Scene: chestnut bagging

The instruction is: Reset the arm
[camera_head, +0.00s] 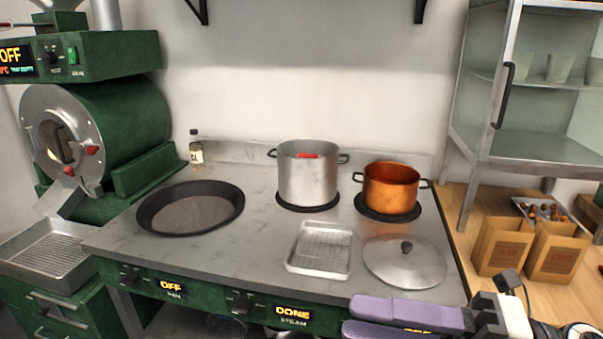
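My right gripper (352,315) is in the lower right of the head view, in front of the counter's front edge. Its two purple fingers point left with a gap between them, so it is open, and nothing shows between them. The lower finger is cut by the bottom of the picture. Part of my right arm shows at the bottom right corner. My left gripper and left arm are not in view.
Paper bags (555,255) and a chestnut tray (518,203) stand right. A green roaster (125,125) stands left.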

